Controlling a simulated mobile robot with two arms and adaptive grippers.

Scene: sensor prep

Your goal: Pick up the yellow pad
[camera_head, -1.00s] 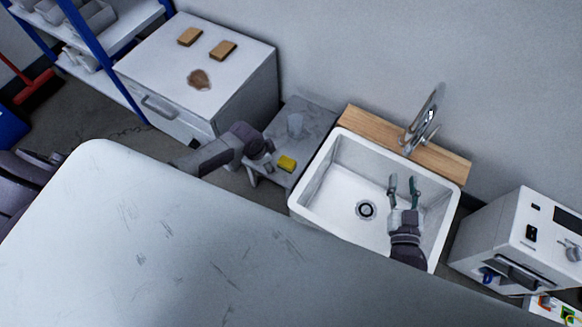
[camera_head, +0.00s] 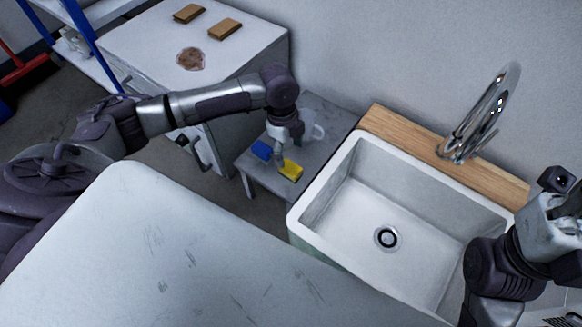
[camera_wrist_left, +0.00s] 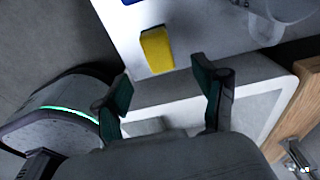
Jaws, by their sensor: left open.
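The yellow pad (camera_head: 290,171) lies on the small grey side table (camera_head: 325,150), near its front edge. It also shows in the left wrist view (camera_wrist_left: 156,50), ahead of the fingers and left of their middle. My left gripper (camera_head: 279,160) is over the side table, just behind and left of the pad in the head view. In the left wrist view its two fingers (camera_wrist_left: 164,92) are apart with nothing between them, and the pad is clear of them. My right arm is at the right edge of the head view; its fingers are not shown.
A blue pad (camera_head: 262,150) lies left of the yellow one. A clear cup (camera_head: 314,131) stands behind, close to my left gripper. The white sink (camera_head: 345,150) with a tall faucet (camera_head: 485,112) is to the right. A white cabinet (camera_head: 245,60) stands left.

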